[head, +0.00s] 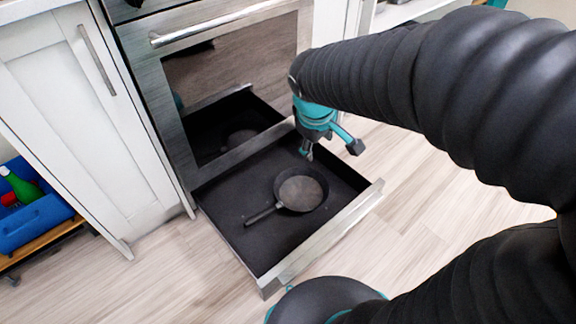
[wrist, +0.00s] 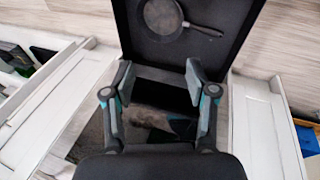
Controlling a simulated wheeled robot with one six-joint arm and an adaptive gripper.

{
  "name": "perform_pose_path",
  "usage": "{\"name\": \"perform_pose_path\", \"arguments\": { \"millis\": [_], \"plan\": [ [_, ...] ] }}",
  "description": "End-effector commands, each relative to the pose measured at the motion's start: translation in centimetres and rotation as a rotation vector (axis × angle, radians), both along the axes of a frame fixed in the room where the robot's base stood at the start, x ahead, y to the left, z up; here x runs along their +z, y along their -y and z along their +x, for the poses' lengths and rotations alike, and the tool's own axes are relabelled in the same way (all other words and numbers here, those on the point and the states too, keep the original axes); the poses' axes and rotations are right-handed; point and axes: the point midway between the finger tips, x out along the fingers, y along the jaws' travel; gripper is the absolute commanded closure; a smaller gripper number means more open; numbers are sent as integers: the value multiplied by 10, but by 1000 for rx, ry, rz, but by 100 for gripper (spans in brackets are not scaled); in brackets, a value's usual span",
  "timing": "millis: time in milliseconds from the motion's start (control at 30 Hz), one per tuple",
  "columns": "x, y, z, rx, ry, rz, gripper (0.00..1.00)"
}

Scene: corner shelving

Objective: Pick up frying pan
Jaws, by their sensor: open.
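The dark frying pan (head: 300,190) lies flat in the open drawer (head: 236,206) below the oven, in the head view. Its handle (head: 262,215) points toward the lower left. My gripper (head: 330,150) is open and empty, above the drawer's back right part and apart from the pan. In the wrist view the pan (wrist: 163,18) is near the top edge, its handle (wrist: 207,30) pointing right. My gripper's two fingers (wrist: 158,80) are spread wide, with nothing between them, below the pan in that picture.
The oven door (head: 235,75) with its bar handle (head: 225,22) stands right behind the drawer. The drawer's metal front (head: 325,240) forms a raised edge. White cabinets (head: 85,110) stand left, with a blue bin (head: 35,220) beyond. The wooden floor (head: 440,235) right of the drawer is clear.

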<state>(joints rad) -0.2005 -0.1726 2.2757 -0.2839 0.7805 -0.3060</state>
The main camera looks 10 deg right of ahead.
Motion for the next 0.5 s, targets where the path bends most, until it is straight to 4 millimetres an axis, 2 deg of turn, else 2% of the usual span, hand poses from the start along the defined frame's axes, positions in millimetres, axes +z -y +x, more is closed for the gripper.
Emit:
{"name": "perform_pose_path", "arguments": {
  "millis": [33,200,500],
  "plan": [
    [-12,-6,10,46,-22,-25,43],
    [-47,-26,42,213,-78,-110,43],
    [-123,-67,87,520,-180,-247,43]
  ]
}}
